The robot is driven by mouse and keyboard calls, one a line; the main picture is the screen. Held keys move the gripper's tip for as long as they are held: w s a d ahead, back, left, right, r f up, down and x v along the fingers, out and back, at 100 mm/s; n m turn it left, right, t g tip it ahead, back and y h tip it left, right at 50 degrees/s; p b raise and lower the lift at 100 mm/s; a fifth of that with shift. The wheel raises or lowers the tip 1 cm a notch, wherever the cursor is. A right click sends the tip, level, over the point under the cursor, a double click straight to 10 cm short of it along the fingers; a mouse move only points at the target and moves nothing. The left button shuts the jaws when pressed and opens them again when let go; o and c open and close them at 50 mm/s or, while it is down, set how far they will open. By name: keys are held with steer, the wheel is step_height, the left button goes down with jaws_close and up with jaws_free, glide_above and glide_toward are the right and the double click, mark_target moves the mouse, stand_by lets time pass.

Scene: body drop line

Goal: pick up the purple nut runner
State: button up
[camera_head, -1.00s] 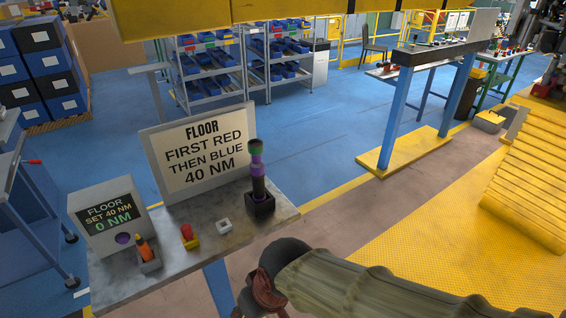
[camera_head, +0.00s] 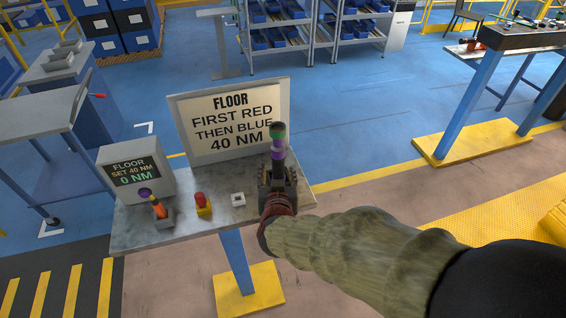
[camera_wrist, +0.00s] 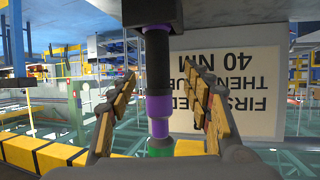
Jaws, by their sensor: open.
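The purple nut runner (camera_head: 278,150) stands upright at the right end of a small grey table (camera_head: 190,236). It has a dark body with purple bands and a green band near its top. My gripper (camera_head: 277,178) is at its near side, covering its lower part and its holder in the head view. In the wrist view, which is upside down, the nut runner (camera_wrist: 158,105) stands between the two spread fingers of my gripper (camera_wrist: 166,82). Gaps show on both sides of it, so the fingers appear not to touch it.
A sign (camera_head: 187,108) reading "first red then blue 40 NM" stands close behind. A display box (camera_head: 134,161), an orange-tipped tool (camera_head: 158,207), a red button on a yellow base (camera_head: 202,206) and a small white block (camera_head: 238,199) are to the left. Open floor lies beyond the table.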

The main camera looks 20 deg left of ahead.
mark_target(278, 168)
steer(key=x, duration=0.2)
steer(key=b+x, duration=0.1)
steer(key=x, duration=0.3)
steer(key=shift+w+d+f, duration=0.15)
steer(key=shift+w+f, duration=0.15)
steer(key=shift+f, duration=0.15)
steer(key=shift+c, duration=0.7)
steer(key=c, duration=1.1)
jaws_close()
steer(key=shift+r, duration=0.2)
